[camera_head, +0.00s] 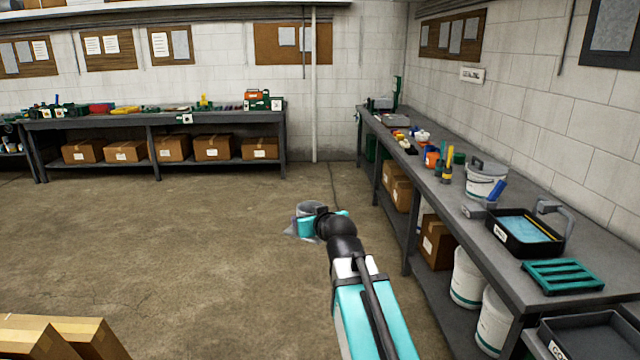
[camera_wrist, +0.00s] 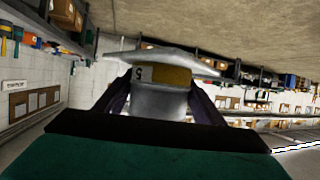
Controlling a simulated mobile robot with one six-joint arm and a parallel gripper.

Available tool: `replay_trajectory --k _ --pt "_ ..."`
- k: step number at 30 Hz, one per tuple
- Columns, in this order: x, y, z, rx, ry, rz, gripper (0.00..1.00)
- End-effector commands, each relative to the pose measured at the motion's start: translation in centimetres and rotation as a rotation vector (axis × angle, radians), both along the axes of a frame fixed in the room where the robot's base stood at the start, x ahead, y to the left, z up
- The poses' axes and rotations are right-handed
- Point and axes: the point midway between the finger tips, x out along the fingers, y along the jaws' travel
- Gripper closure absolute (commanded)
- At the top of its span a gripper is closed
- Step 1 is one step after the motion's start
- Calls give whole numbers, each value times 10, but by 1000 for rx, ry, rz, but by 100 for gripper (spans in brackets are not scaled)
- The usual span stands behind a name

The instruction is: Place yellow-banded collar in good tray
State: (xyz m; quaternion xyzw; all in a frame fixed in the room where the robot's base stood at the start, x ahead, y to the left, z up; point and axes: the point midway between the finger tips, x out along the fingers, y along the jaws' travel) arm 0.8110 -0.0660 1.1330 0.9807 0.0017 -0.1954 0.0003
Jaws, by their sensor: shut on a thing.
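My gripper (camera_head: 318,222) is held out over the open floor, left of the right-hand bench. In the wrist view its two dark fingers are shut on a grey metal collar with a flared rim (camera_wrist: 160,102), a yellow band and a small label marked S. In the head view only a grey part of the collar (camera_head: 296,235) shows beside the gripper; my arm hides the rest.
On the right bench (camera_head: 455,205), a green slatted rack (camera_head: 562,275), a black tub of blue liquid (camera_head: 520,250) and a white bucket (camera_head: 485,180) stand behind the tray. Cardboard boxes (camera_head: 60,338) are at the lower left. The middle floor is clear.

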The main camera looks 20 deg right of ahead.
Motion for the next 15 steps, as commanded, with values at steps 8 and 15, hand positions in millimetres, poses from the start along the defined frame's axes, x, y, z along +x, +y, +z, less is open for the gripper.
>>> replay_trajectory --k 8,15 --pt "0 0 1 0 -1 0 64" --pt "0 -14 -5 -1 0 -27 64"
